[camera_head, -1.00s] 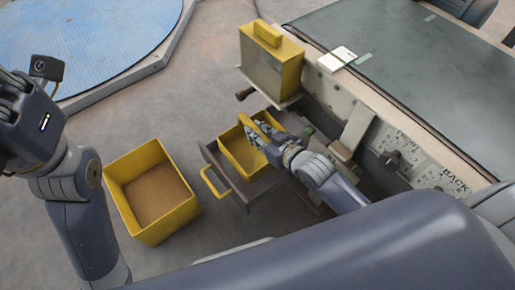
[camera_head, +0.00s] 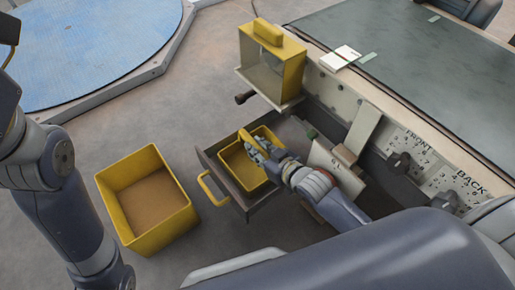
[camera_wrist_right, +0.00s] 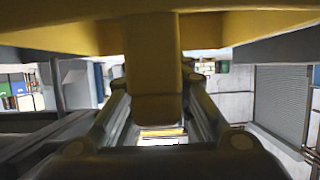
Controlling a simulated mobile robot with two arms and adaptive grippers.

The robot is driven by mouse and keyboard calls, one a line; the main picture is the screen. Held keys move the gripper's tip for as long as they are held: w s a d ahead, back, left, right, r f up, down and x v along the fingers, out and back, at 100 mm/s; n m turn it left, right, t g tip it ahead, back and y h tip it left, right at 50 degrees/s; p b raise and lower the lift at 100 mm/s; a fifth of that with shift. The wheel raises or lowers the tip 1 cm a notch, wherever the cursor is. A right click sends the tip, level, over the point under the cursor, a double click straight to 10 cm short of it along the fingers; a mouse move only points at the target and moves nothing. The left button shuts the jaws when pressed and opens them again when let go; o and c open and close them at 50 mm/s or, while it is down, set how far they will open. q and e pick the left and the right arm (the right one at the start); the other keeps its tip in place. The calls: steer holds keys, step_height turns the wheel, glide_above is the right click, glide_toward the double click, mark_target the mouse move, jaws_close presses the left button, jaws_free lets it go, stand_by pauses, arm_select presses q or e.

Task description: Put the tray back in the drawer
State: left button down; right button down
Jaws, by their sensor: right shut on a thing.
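The yellow tray (camera_head: 236,160) sits inside the open grey drawer (camera_head: 212,160), which has a yellow handle (camera_head: 213,189) on its front. My right gripper (camera_head: 250,145) is at the tray's far side and is shut on the tray's yellow handle. In the right wrist view the yellow handle (camera_wrist_right: 153,70) runs down between the two fingers, with the tray's yellow body (camera_wrist_right: 80,35) across the top. Whether the tray rests fully on the drawer floor cannot be told. My left arm is at the left edge of the head view; its gripper is out of frame.
A larger yellow bin (camera_head: 150,238) with a brown inside stands on the floor left of the drawer. A yellow hopper box (camera_head: 272,65) is mounted on the machine above the drawer. The machine's panel with knobs (camera_head: 400,163) is at right. Floor is clear beyond the bin.

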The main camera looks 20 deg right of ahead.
steer(key=c, duration=1.5)
jaws_free()
steer(key=shift+o, duration=0.2)
